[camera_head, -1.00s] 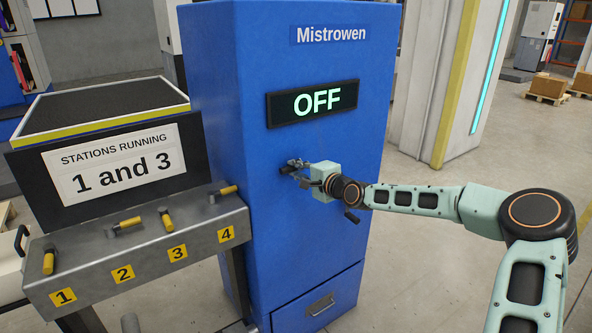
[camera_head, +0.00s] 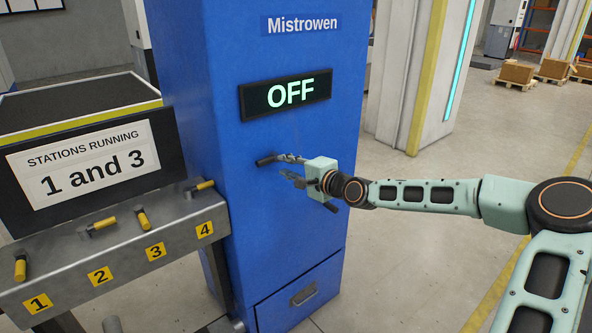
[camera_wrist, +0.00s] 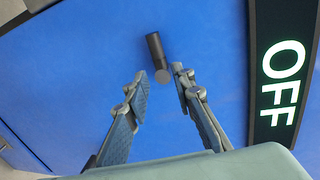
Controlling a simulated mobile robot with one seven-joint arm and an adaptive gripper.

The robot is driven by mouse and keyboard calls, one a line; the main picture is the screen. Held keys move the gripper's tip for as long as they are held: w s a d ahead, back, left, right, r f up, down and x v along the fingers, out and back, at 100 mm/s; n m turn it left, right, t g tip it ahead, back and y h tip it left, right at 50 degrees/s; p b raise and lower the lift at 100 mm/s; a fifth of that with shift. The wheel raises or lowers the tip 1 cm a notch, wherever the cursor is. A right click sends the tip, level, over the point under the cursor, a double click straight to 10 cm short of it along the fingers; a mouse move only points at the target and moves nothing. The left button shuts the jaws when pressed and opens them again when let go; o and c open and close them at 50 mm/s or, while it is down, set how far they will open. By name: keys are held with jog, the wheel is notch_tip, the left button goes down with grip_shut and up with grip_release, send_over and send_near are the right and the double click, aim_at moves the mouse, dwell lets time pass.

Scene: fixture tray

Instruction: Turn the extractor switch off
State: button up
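The extractor switch is a short dark lever (camera_head: 266,160) on the front of the blue cabinet (camera_head: 210,130). It lies close to horizontal in the head view. It also shows in the wrist view (camera_wrist: 156,55), beyond my fingertips. The display (camera_head: 287,95) above it reads OFF. My gripper (camera_head: 290,170) is in front of the cabinet, just right of the lever. Its fingers are spread, with nothing between them. In the wrist view the gripper (camera_wrist: 158,90) also shows apart fingers; the lever's near end lies close to the right fingertip, and contact cannot be told.
A grey bench (camera_head: 120,265) at left carries several yellow-handled levers numbered 1 to 4. A sign (camera_head: 85,165) above reads "Stations running 1 and 3". A drawer (camera_head: 300,292) is low on the cabinet.

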jog(key=shift+v, duration=2.25)
